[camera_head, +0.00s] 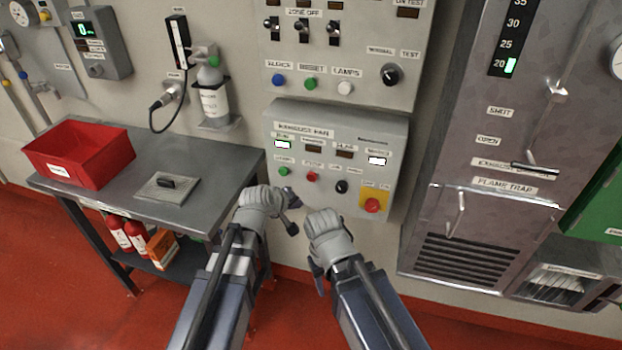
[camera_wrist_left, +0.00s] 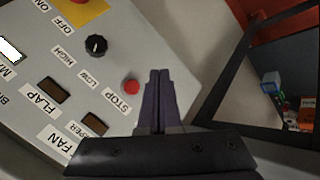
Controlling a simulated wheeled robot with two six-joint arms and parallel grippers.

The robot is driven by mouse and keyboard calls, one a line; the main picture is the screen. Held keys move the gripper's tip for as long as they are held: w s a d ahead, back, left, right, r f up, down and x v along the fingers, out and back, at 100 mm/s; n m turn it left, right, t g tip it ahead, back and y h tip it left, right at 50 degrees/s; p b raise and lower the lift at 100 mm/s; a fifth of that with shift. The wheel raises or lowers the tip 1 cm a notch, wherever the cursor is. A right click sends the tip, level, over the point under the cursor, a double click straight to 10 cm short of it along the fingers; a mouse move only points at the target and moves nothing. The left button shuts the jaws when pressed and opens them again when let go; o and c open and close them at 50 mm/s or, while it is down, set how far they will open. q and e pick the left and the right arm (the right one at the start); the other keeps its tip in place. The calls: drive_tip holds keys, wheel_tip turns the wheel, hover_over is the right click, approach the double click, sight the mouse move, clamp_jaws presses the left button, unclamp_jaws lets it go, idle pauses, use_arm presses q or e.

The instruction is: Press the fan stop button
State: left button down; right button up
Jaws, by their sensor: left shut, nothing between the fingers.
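The exhaust fan panel (camera_head: 330,150) is a grey box on the wall. Its red stop button (camera_head: 311,176) sits between the green start button (camera_head: 284,170) and a black knob (camera_head: 341,186). In the left wrist view the red button (camera_wrist_left: 131,87) lies beside its STOP label, just left of my fingertips. My left gripper (camera_head: 290,197) is shut and empty, below and left of the button in the head view; it also shows in the left wrist view (camera_wrist_left: 159,76). Contact with the panel cannot be told. My right gripper (camera_head: 315,268) is below the panel, its fingers mostly hidden.
A red mushroom button on a yellow plate (camera_head: 374,202) sits at the panel's lower right. Another switch panel (camera_head: 340,70) hangs above. A metal bench (camera_head: 225,170) with a red bin (camera_head: 80,152) stands left; a metal cabinet (camera_head: 490,130) is right.

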sight(310, 180)
use_arm(q)
drive_tip(key=w+d, duration=0.2)
drive_tip(key=w, duration=0.6)
drive_tip(key=shift+d, duration=0.35)
drive_tip(key=shift+w, duration=0.2)
idle(1.6)
drive_tip(key=shift+w+d, duration=0.15)
drive_tip(key=shift+w, duration=0.15)
drive_tip(key=shift+w+d, duration=0.2)
drive_tip(key=shift+w, duration=0.5)
idle(0.9)
idle(0.3)
drive_tip(key=shift+s+a, duration=0.2)
drive_tip(key=shift+s, duration=0.35)
drive_tip(key=shift+s+a, duration=0.15)
drive_tip(key=shift+s, duration=0.4)
drive_tip(key=s, duration=0.1)
drive_tip(key=s+a, duration=0.1)
drive_tip(key=s, duration=0.2)
drive_tip(key=shift+s+a, duration=0.3)
drive_tip(key=shift+s, duration=0.1)
